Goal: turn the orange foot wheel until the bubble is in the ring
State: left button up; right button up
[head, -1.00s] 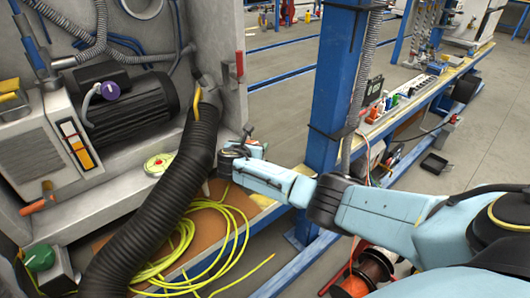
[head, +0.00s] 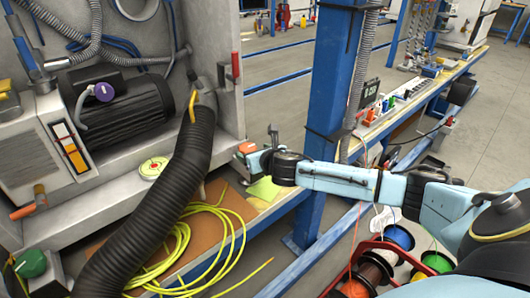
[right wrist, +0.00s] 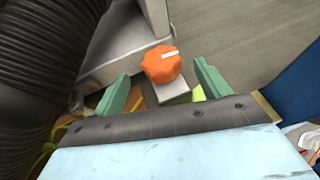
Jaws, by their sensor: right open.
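The orange foot wheel (right wrist: 161,64), a lobed knob with a white mark, sits at the corner of the grey machine base. It also shows in the head view (head: 246,148), partly covered. My right gripper (right wrist: 163,80) is open, its two green fingers on either side of the near part of the wheel; I cannot tell whether they touch it. In the head view my right gripper (head: 259,153) is beside the wheel. The round bubble level (head: 153,168), pale green with a red ring, lies on the machine base; the bubble is too small to place. My left gripper is out of view.
A thick black hose (head: 155,212) runs down left of the wheel and shows large in the wrist view. A blue post (head: 330,85) stands to the right. Yellow cable (head: 205,235) lies coiled below. A grey motor (head: 125,112) is behind.

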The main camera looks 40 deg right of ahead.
aim_at(248, 151)
pick_arm(q)
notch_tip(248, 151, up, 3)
jog(key=shift+p, duration=1.2)
pick_arm(e)
jog(key=v, duration=0.7)
jog(key=shift+f, duration=0.2)
